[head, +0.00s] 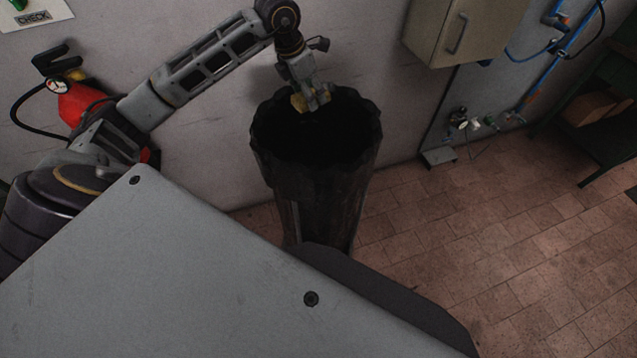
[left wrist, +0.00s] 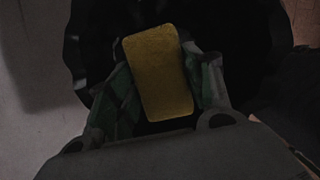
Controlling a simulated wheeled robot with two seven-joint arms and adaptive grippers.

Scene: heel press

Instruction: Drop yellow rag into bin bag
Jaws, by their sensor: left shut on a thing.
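The yellow rag (left wrist: 158,72) shows in the left wrist view as a flat yellow rectangle between the fingers of my left gripper (left wrist: 165,85). In the head view the rag (head: 299,102) is a small yellow patch at the left side of my left gripper (head: 314,103). The gripper is shut on the rag and points down over the mouth of the black bin bag (head: 358,140), near its back rim. The bag lines a tall dark bin, and its inside is too dark to make out. My right gripper is not in view.
A red fire extinguisher (head: 78,104) hangs on the wall at left, behind my left arm. A beige wall cabinet (head: 450,30) is right of the bin. Blue pipes (head: 545,75) and a dark shelf (head: 603,110) stand farther right. The tiled floor (head: 500,230) at right is clear.

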